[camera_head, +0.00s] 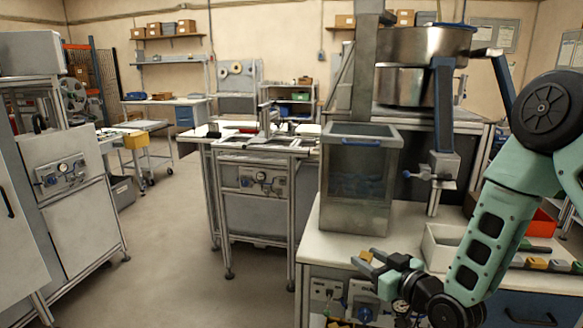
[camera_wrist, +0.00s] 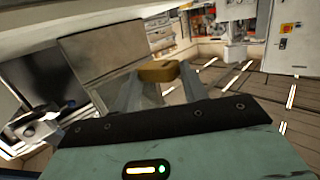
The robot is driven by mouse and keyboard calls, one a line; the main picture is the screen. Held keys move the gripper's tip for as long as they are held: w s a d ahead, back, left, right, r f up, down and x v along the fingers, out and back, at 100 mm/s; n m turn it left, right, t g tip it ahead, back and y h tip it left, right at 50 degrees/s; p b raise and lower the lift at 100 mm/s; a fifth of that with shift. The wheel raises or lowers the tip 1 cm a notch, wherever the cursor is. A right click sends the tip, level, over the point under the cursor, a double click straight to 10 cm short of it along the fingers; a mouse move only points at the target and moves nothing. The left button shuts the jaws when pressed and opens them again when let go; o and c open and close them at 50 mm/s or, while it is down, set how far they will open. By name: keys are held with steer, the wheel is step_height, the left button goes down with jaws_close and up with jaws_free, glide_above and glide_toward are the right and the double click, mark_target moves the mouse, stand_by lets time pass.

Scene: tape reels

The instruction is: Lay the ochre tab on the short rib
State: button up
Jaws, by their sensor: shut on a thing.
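In the wrist view the tab (camera_wrist: 158,71) is a small ochre block lying across the tips of the two grey fingers (camera_wrist: 160,88), clear of any surface. At the right of the head view, low strips (camera_head: 540,265) lie on the bench with small ochre and dark pieces on or beside them. I cannot tell which of them is the short rib; part of that area is hidden by my arm.
An open white bin (camera_head: 442,246) stands on the right bench (camera_head: 330,248), beside my forearm. A clear-sided grey hopper box (camera_head: 356,190) stands at the bench's left. A steel bowl feeder (camera_head: 420,45) is behind. An orange-red bin (camera_head: 541,224) sits farther right. Open floor (camera_head: 180,250) lies left.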

steer(key=s+d+f+m+h+b, duration=0.2)
steer(key=s+d+f, duration=0.2)
steer(key=f, duration=0.3)
steer(key=s+d+f+m+t+h+b, duration=0.1)
steer(key=s+d+f+m+h+b, duration=0.1)
steer(key=f, duration=0.6)
steer(key=s+d+f+m+t+h+b, duration=0.1)
steer(key=s+d+f+m+h+b, duration=0.1)
steer(key=s+d+f+h, duration=0.2)
steer(key=shift+s+d+f+b, duration=0.35)
steer(key=shift+s+d+f, duration=0.55)
steer(key=shift+d+f, duration=1.15)
steer(key=shift+d+r, duration=0.25)
steer(key=shift+a, duration=0.15)
steer(key=shift+f, duration=0.1)
